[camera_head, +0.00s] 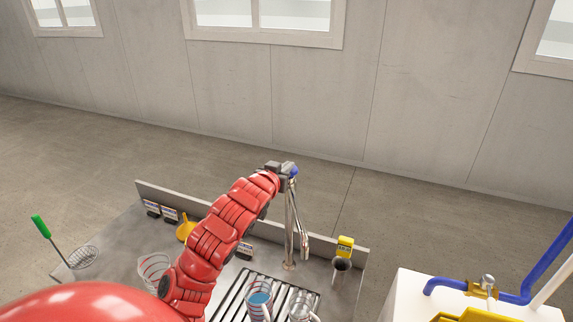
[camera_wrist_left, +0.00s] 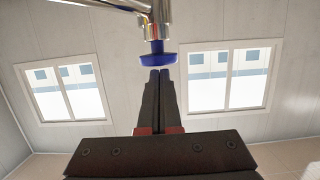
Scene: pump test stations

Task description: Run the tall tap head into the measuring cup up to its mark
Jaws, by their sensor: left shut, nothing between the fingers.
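The tall tap (camera_head: 289,225) is a slim metal column behind the slatted grate, with a blue knob (camera_head: 294,171) on top and a spout hanging down at its right. A clear cup with blue contents and red markings (camera_head: 258,305) stands on the grate. A second clear cup (camera_head: 300,306) stands right of it. A larger clear vessel with red lines (camera_head: 153,268) is partly behind my arm. My left gripper (camera_head: 285,169) is shut and empty at the knob. In the left wrist view its fingertips (camera_wrist_left: 160,74) are just below the blue knob (camera_wrist_left: 157,58); contact is unclear.
The slatted grate (camera_head: 236,296) lies on the grey counter (camera_head: 115,240). A yellow device and a dark cup (camera_head: 342,265) stand at its right. A green-handled strainer (camera_head: 84,256) lies at the left. A white unit with blue pipe (camera_head: 405,297) is right of a gap.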

